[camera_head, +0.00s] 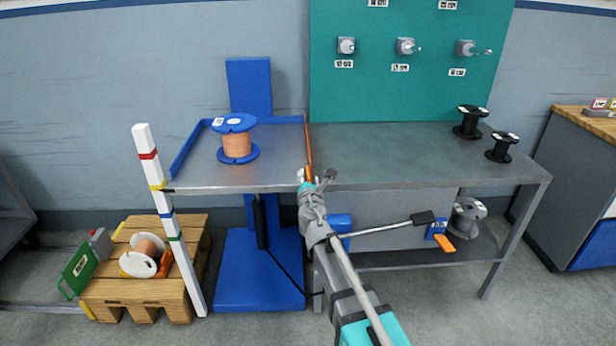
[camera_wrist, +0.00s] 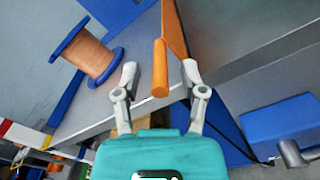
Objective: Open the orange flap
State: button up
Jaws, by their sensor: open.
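The orange flap (camera_head: 308,150) stands upright along the right edge of the blue-edged lift platform (camera_head: 203,180), beside the grey workbench. In the wrist view the flap (camera_wrist: 175,30) runs away from me, and its rounded orange near end (camera_wrist: 160,68) lies between my fingers. My gripper (camera_wrist: 160,72) is open, with one finger on each side of that end. A gap shows on both sides, so the fingers seem not to touch it. In the head view my gripper (camera_head: 315,180) is at the front end of the flap and partly hides it.
A blue spool with copper wire (camera_head: 237,145) stands on the platform. Black spools (camera_head: 468,122) stand on the grey workbench (camera_head: 400,150) to the right. A striped post (camera_head: 168,215) and a wooden pallet (camera_head: 140,290) are at the left. A blue column (camera_head: 248,88) rises behind the platform.

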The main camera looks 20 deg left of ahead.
jog(key=shift+w+a, duration=0.2)
jog(key=shift+w, duration=0.4)
grip_shut()
